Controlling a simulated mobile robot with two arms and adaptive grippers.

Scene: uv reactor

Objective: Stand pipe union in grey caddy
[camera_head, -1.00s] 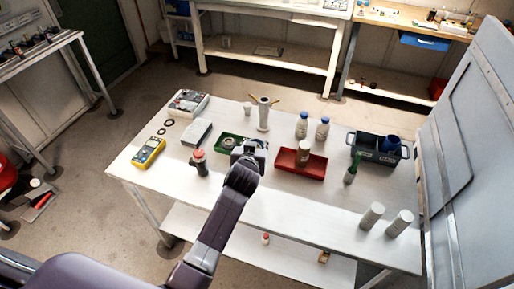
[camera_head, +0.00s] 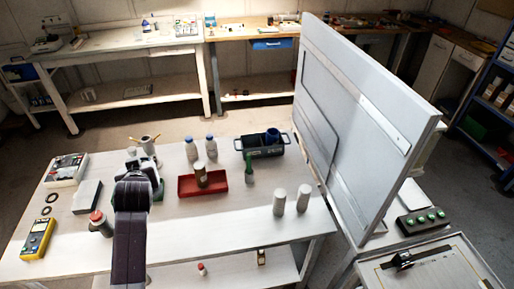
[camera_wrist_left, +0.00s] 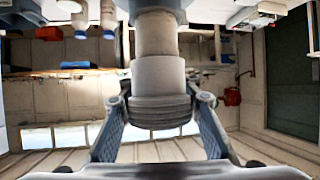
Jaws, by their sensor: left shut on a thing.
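The grey caddy (camera_head: 262,152) stands at the back right of the white table, with a blue item (camera_head: 272,136) in one end. My left gripper (camera_head: 139,165) is over the left part of the table, well left of the caddy. In the left wrist view it is shut on a stepped, grey-beige cylinder with a ribbed end, which looks like the pipe union (camera_wrist_left: 158,75). In the head view my gripper and arm largely hide that piece and the green tray. My right gripper is in neither view.
A red tray (camera_head: 216,190) holding a canister, two blue-capped bottles (camera_head: 211,147) and a green-handled tool (camera_head: 249,171) stand near the caddy. Two pale cylinders (camera_head: 303,198) stand at the front right. A tall grey panel (camera_head: 360,110) rises beyond the table's right edge.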

